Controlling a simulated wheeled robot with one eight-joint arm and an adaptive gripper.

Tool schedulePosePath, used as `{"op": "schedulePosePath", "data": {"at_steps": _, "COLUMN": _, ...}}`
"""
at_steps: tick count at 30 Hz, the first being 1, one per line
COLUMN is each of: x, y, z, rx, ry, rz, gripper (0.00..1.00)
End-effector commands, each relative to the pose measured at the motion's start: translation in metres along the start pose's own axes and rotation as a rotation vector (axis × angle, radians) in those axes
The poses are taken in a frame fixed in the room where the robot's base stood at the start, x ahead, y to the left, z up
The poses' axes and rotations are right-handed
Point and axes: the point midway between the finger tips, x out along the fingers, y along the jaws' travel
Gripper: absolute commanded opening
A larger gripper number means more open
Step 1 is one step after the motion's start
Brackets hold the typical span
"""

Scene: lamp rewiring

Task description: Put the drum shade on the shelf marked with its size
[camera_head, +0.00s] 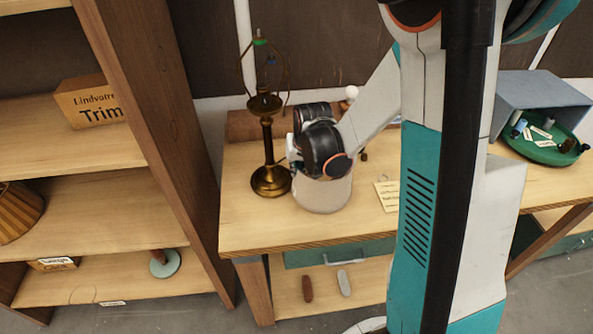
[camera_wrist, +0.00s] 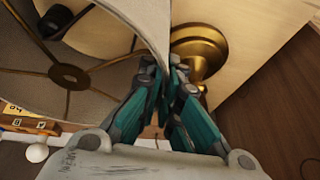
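The cream drum shade (camera_head: 322,195) is on or just above the workbench in the head view, right of the brass lamp (camera_head: 268,145). My arm hides its upper part. In the wrist view I look into the shade (camera_wrist: 112,30), with its dark wire spokes and hub. My gripper (camera_wrist: 168,75) has one finger on each side of the shade's wall and looks closed on its rim. The lamp's round brass base (camera_wrist: 200,50) shows just beyond the fingers. The shelf unit (camera_head: 70,230) stands at the left. A shelf-edge label (camera_head: 113,303) is too small to read.
A Trim box (camera_head: 92,103) is on an upper shelf and a pleated shade (camera_head: 18,212) on a middle one. The shelf unit's thick upright (camera_head: 150,130) stands beside the workbench (camera_head: 300,232). A paper note (camera_head: 387,195) and green tray (camera_head: 540,150) lie to the right.

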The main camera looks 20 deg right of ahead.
Motion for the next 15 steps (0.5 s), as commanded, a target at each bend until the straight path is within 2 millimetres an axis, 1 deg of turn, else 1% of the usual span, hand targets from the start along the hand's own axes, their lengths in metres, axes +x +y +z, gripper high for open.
{"op": "schedulePosePath", "data": {"at_steps": 1, "x": 0.0082, "y": 0.0008, "z": 0.0027, "rx": 0.000, "ry": 0.000, "rz": 0.000, "gripper": 0.00}}
{"op": "schedulePosePath", "data": {"at_steps": 3, "x": 0.0124, "y": 0.0012, "z": 0.0044, "rx": 0.000, "ry": 0.000, "rz": 0.000, "gripper": 0.00}}
{"op": "schedulePosePath", "data": {"at_steps": 10, "x": 0.0117, "y": 0.0012, "z": 0.0045, "rx": 0.000, "ry": 0.000, "rz": 0.000, "gripper": 0.00}}
{"op": "schedulePosePath", "data": {"at_steps": 14, "x": 0.0154, "y": 0.0016, "z": 0.0060, "rx": 0.000, "ry": 0.000, "rz": 0.000, "gripper": 0.00}}
{"op": "schedulePosePath", "data": {"at_steps": 15, "x": 0.0143, "y": 0.0015, "z": 0.0056, "rx": 0.000, "ry": 0.000, "rz": 0.000, "gripper": 0.13}}
